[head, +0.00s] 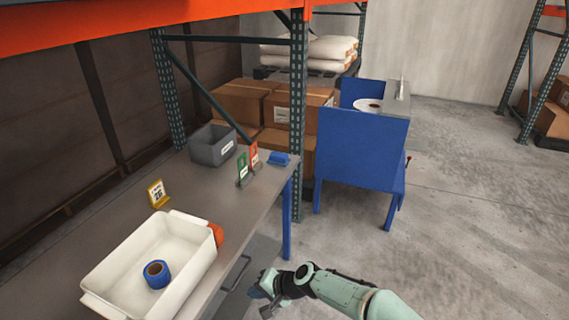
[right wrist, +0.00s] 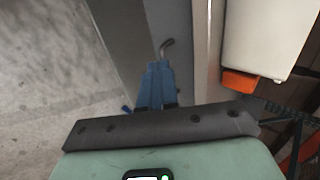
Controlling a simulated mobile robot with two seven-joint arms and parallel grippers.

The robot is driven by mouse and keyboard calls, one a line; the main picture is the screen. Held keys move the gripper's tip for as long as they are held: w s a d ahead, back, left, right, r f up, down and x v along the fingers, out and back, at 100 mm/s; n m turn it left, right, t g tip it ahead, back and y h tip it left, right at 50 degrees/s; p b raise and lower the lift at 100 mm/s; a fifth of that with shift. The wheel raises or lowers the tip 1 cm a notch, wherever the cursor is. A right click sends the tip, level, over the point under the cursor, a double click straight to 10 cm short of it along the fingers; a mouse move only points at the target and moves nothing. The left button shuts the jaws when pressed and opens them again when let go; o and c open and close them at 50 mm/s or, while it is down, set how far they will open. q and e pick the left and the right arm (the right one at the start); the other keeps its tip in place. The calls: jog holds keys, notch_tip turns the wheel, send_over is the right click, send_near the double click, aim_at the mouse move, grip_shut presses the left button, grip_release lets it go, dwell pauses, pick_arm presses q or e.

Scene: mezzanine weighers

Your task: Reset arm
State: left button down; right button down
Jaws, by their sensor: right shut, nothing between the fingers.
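My right gripper (head: 262,287) comes in from the lower right in the head view and hangs beside the front edge of the grey table (head: 222,200). In the right wrist view its blue fingers (right wrist: 156,88) are together with nothing between them. A grey hooked handle (head: 236,273) at the table's front is close to the fingers, and it also shows just past their tips in the right wrist view (right wrist: 166,46). I cannot tell whether they touch. My left gripper is not in view.
A white bin (head: 190,275) holding a blue tape roll (head: 157,273) stands on the table, with an orange item (head: 216,234) beside it. A grey bin (head: 212,146), signs and a blue item (head: 279,159) stand farther back. A blue cart (head: 362,150) stands beyond; floor at right is clear.

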jog(key=s+d+f+g+h+p, duration=0.2)
jog(key=s+d+f+h+p, duration=0.35)
jog(key=s+d+f, duration=1.1)
jog(key=s+d+g+p, duration=0.1)
jog(key=s+d+p, duration=0.1)
jog(key=s, duration=0.7)
jog(key=s+d+f+g+p, duration=0.1)
jog(key=s+d, duration=0.3)
jog(key=s, duration=0.5)
jog(key=shift+s+d+f+p, duration=0.15)
jog(key=shift+s+d+p, duration=0.15)
jog(key=shift+p, duration=0.55)
jog(key=shift+w, duration=0.15)
